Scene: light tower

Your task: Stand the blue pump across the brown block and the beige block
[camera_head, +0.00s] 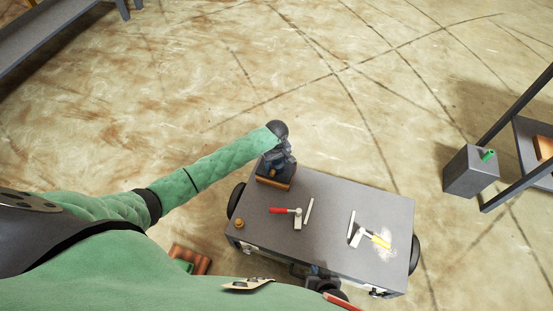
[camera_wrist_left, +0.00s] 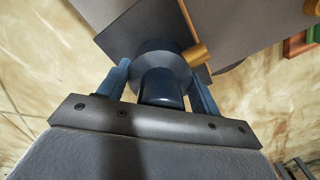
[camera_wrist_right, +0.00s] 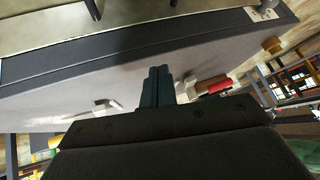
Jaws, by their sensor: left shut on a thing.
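The blue pump (camera_wrist_left: 160,85) is a dark blue round body with a brass spout to its right in the left wrist view. My left gripper (camera_wrist_left: 161,92) is shut on it, one finger on each side. In the head view my left gripper (camera_head: 281,158) is at the far left corner of the grey cart top, largely covering the pump. Just below it is a dark slab with a brown edge (camera_head: 273,185); I cannot tell whether this is the brown block. I cannot make out the beige block.
The grey cart top (camera_head: 335,240) holds a red-handled tool (camera_head: 285,211), a pale stick (camera_head: 309,211), a yellow-handled tool (camera_head: 376,239) on white powder, and a small brass piece (camera_head: 239,223). A grey box (camera_head: 469,174) and shelf frame stand at right.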

